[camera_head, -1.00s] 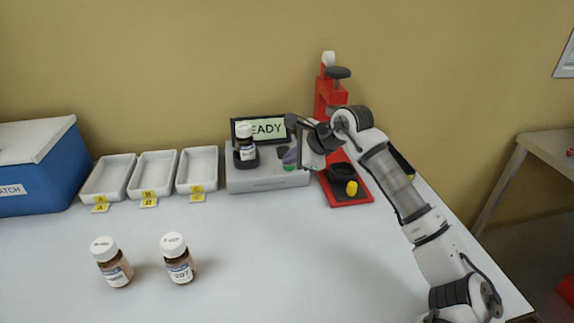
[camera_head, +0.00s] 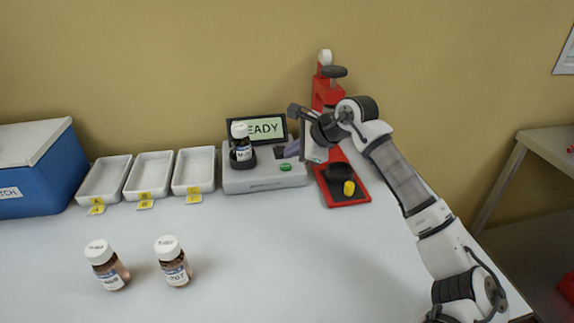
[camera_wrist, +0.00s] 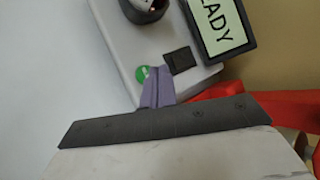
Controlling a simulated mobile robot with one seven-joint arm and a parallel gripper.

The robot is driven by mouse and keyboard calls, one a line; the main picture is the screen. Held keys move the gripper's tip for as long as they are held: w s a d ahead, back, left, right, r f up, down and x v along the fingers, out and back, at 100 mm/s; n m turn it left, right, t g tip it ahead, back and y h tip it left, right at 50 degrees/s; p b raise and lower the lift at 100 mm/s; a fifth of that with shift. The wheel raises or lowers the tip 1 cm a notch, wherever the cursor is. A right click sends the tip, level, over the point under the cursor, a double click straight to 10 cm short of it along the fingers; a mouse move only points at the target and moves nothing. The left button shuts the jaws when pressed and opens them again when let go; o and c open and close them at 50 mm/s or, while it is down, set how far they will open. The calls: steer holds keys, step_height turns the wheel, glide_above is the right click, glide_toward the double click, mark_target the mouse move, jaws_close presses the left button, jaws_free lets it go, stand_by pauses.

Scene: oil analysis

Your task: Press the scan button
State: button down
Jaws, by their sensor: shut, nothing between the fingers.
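The scan device (camera_head: 262,179) is a light grey box at the back middle of the table. A green button (camera_head: 286,167) sits on its top front right; it also shows in the wrist view (camera_wrist: 142,74). The device's screen (camera_head: 265,128) reads READY. A brown bottle with a white cap (camera_head: 240,147) stands in the device's dark holder. My gripper (camera_head: 292,149) is shut and empty, above the right part of the device, behind and right of the button. In the wrist view its purple fingers (camera_wrist: 158,84) are together and appear just beside the button. I cannot tell whether they touch it.
White trays (camera_head: 149,176) with yellow labels and a blue box (camera_head: 35,180) are to the left. Two capped bottles (camera_head: 107,265) (camera_head: 173,261) stand at the front left. The table's front middle is clear.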

mark_target(291, 167)
steer(key=shift+s+a+r+p, duration=0.1)
steer(key=shift+a+r+p, duration=0.1)
steer(key=shift+r, duration=0.6)
steer(key=shift+a+r+p, duration=0.1)
steer(key=shift+r+p, duration=0.1)
steer(key=shift+r, duration=0.6)
